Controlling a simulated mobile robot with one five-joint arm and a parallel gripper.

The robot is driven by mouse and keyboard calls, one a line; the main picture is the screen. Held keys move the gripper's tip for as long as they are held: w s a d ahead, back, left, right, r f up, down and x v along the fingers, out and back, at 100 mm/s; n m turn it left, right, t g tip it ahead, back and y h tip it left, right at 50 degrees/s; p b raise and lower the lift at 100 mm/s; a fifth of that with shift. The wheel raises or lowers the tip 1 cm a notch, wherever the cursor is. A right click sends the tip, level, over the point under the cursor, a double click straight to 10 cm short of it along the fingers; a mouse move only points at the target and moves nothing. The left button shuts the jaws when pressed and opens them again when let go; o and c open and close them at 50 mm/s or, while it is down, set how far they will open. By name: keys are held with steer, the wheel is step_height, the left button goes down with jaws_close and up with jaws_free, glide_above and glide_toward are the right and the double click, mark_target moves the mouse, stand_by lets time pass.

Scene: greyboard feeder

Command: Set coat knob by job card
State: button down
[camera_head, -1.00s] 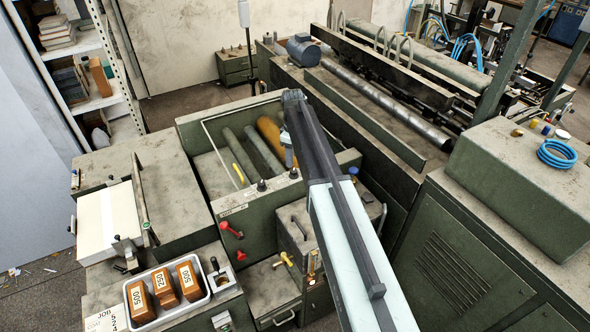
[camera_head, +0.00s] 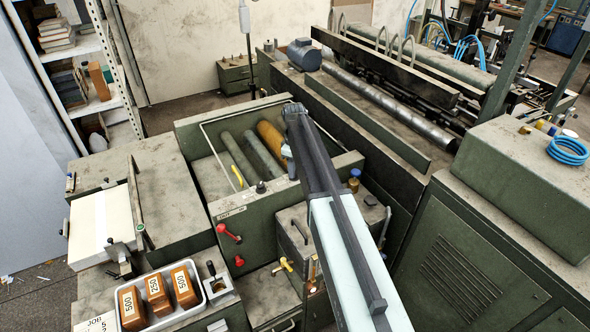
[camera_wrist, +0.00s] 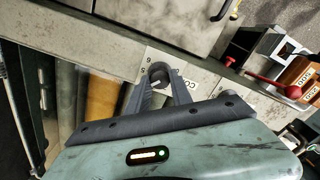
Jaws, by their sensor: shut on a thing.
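The coat knob (camera_wrist: 158,72) is a dark round knob with a pale pointer line, on a light panel plate. A partly hidden label starting "CO" (camera_wrist: 178,82) is beside it, with small scale figures on its left. My gripper (camera_wrist: 159,80) is shut on this knob, a finger on each side. In the head view my gripper (camera_head: 289,160) is at the green machine's front panel, mostly hidden by my arm. Another black knob (camera_head: 261,187) is to its left. The job card (camera_head: 100,323) is cut off at the bottom edge; its setting is not readable.
A white tray (camera_head: 150,326) holds brown blocks marked 500 and 250. Red handles (camera_head: 226,231) stick out of the machine front. Rollers (camera_head: 262,153) lie in the open trough behind the panel. A blue-capped bottle (camera_head: 353,182) stands to the right.

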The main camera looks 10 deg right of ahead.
steer(key=m, duration=0.3)
steer(key=shift+m, duration=2.3)
steer(key=c, duration=1.1)
jaws_free()
steer(key=shift+c, duration=0.2)
steer(key=shift+r, duration=0.1)
